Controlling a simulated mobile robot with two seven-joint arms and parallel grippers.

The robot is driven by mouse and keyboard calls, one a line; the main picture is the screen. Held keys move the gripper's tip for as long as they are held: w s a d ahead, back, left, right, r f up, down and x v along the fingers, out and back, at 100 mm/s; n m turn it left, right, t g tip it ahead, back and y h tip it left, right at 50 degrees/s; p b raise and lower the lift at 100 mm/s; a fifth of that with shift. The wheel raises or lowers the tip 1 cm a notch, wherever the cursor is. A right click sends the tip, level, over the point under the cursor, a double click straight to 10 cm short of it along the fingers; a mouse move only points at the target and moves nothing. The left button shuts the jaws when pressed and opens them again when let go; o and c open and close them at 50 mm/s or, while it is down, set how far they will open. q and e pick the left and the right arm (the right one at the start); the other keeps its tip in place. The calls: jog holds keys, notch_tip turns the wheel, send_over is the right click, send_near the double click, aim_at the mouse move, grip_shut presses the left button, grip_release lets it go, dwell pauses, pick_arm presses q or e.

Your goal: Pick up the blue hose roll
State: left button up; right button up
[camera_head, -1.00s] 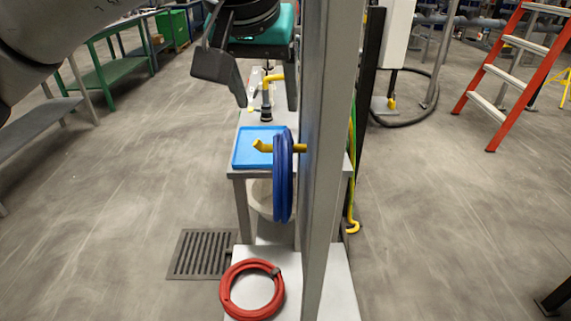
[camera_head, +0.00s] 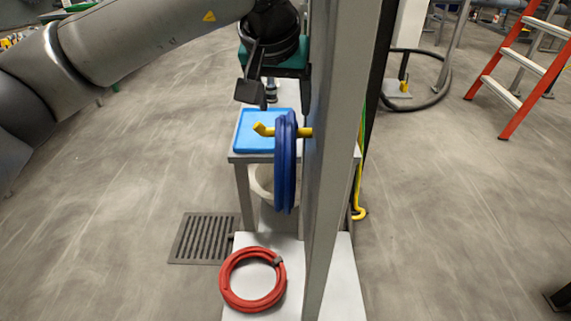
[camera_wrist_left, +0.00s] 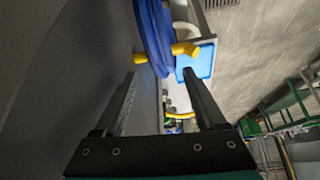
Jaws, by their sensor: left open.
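The blue hose roll (camera_head: 285,175) hangs on a yellow hook (camera_head: 262,130) that sticks out from the grey post (camera_head: 335,150). My left gripper (camera_head: 278,95) is open and empty above the roll, beside the post, with its fingers pointing down. In the left wrist view the blue hose roll (camera_wrist_left: 152,35) lies beyond the open fingertips (camera_wrist_left: 158,75), apart from them. The yellow hook passes through the roll there (camera_wrist_left: 184,48). My right gripper is not in view.
A red hose coil (camera_head: 253,280) lies on the white base plate (camera_head: 340,285) below. A small table with a blue tray (camera_head: 250,142) stands behind the roll. A floor drain (camera_head: 203,238) is at left. The post stands close to the gripper's right.

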aim_at(287, 119)
pick_arm(q)
jog(key=shift+w+b+x, duration=0.2)
jog(key=shift+b+x, duration=0.5)
jog(key=shift+x, duration=1.95)
jog(key=shift+r, duration=0.1)
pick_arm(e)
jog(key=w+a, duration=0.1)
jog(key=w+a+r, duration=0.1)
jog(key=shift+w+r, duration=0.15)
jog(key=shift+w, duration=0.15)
pick_arm(q)
grip_shut()
jog(key=shift+r, duration=0.1)
